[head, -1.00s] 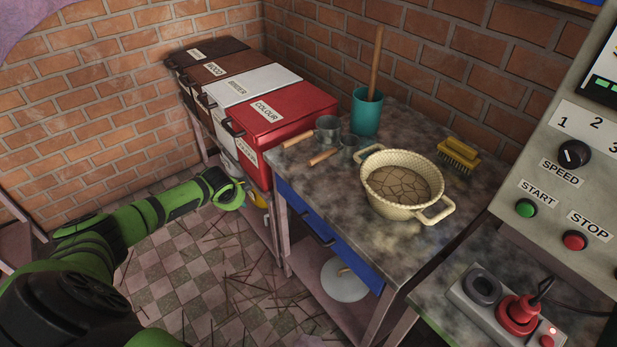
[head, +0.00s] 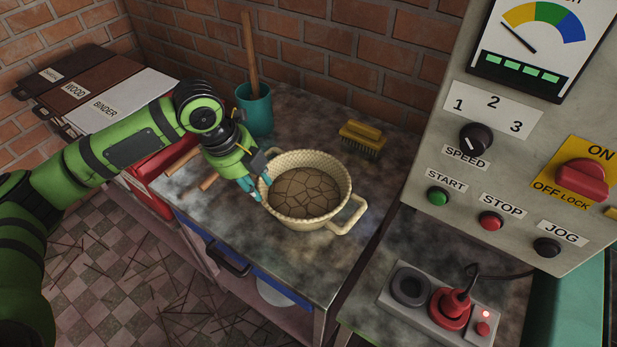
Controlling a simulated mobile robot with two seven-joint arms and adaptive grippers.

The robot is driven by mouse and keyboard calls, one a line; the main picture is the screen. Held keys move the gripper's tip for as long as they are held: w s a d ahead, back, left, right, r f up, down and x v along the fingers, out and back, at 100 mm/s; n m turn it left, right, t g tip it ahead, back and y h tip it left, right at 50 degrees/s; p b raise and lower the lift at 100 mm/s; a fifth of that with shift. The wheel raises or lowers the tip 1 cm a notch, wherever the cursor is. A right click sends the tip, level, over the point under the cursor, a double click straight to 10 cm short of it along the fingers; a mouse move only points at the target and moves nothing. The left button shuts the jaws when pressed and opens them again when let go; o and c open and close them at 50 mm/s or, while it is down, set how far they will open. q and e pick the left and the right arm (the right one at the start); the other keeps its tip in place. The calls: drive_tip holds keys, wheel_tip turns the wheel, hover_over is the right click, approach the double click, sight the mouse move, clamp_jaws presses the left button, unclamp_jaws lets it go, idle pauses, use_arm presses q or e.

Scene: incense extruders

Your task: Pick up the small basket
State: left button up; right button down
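The small basket (head: 338,203) is a cream woven bowl with two loop handles and a cracked brown layer inside. It stands upright on the metal-topped table. My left gripper (head: 253,191) is at the basket's left side, pointing down with its teal fingertips close to the rim. The right handle (head: 352,216) is free and in full view. My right gripper is not in view.
A teal cup (head: 256,110) with a wooden stick stands behind my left gripper. A yellow brush (head: 362,136) lies behind the basket. Wooden-handled tools lie partly hidden under my arm. A control panel (head: 470,190) rises at the right, with a socket block (head: 415,303) below it.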

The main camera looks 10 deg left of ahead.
use_arm(q)
hover_over(275, 210)
drive_tip(key=a, duration=0.2)
wheel_tip(275, 210, down, 4)
drive_tip(key=f, duration=0.1)
drive_tip(key=shift+s+p+x, duration=0.2)
drive_tip(key=shift+p+x, duration=0.45)
drive_tip(key=shift+x, duration=2.55)
drive_tip(key=shift+d, duration=0.2)
clamp_jaws()
drive_tip(key=shift+r, duration=0.1)
